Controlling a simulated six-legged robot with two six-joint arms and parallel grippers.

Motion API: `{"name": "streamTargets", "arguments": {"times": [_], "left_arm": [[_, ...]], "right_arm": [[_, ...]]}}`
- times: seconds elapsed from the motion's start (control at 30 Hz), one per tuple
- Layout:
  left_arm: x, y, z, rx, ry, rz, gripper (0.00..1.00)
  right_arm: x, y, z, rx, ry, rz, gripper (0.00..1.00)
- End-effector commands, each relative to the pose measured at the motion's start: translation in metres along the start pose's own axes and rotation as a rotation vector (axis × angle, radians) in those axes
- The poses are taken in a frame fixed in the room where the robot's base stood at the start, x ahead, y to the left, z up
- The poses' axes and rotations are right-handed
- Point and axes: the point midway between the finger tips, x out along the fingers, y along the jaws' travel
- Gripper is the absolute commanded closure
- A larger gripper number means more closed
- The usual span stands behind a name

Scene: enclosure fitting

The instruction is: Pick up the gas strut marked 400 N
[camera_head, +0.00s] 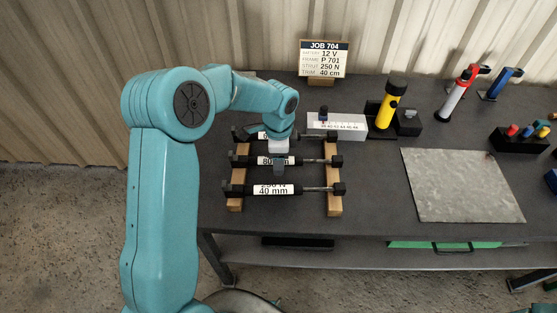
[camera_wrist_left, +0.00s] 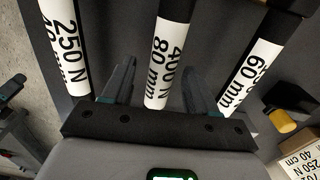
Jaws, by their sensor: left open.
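Three dark gas struts with white labels lie side by side across a wooden rack. The middle strut, marked 400 N 80 mm in the left wrist view (camera_wrist_left: 167,50), also shows in the head view (camera_head: 264,161), partly covered by my gripper. My left gripper (camera_head: 279,168) is over its label. In the left wrist view the open fingers (camera_wrist_left: 160,85) stand on either side of this strut; contact cannot be told. The strut marked 250 N 40 mm (camera_head: 270,189) lies nearest the table's front edge. The far strut (camera_head: 313,136) is partly hidden.
The rack's wooden rails (camera_head: 334,205) carry the struts. A job card (camera_head: 324,58) reads strut 250 N. A bare metal plate (camera_head: 460,185) lies on the right.

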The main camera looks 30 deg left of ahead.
Motion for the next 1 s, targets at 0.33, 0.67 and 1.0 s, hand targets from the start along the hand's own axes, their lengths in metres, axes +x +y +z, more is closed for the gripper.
{"name": "streamTargets", "arguments": {"times": [0.33,0.67,1.0], "left_arm": [[-0.001,0.000,0.000,0.000,0.000,-0.001,1.00],[-0.008,-0.001,0.000,0.000,0.001,-0.004,1.00],[-0.084,-0.001,-0.001,0.000,0.005,-0.009,1.00]], "right_arm": [[0.000,0.000,0.000,0.000,0.000,0.000,0.00],[0.001,0.000,0.000,0.000,0.000,0.000,0.00],[0.006,0.002,0.000,0.000,0.000,0.000,0.00]]}}
